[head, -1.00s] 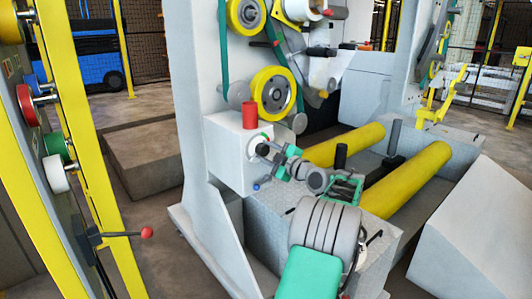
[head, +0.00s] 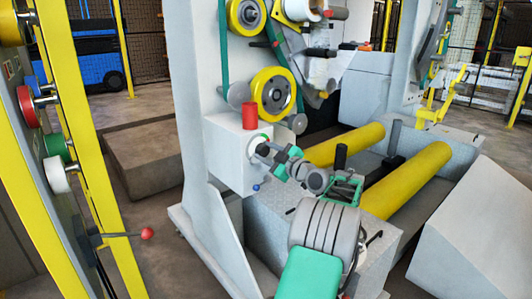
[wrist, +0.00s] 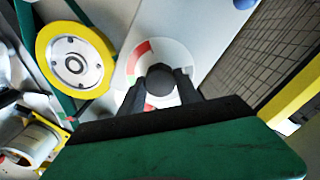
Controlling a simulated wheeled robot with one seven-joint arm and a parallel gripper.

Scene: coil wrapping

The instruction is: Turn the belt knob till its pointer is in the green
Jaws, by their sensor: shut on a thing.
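The belt knob (wrist: 160,78) is a dark round knob on a pale dial plate (wrist: 128,75) in the wrist view. A red band (wrist: 138,58) shows on the dial at upper left, and a small red patch shows below the knob. My gripper (wrist: 161,88) is shut on the knob, one dark finger on each side. In the head view my gripper (head: 264,149) reaches the dial on the front of a white box (head: 228,155), where a little green shows at the dial's upper edge. The pointer cannot be made out, so its position on the dial is unclear.
A red cylinder (head: 249,115) stands on the box, close above the dial. A blue ball (head: 256,187) sits below it. A yellow-rimmed wheel (head: 272,93) and green belt (head: 223,50) are above. Yellow rollers (head: 405,180) lie to the right.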

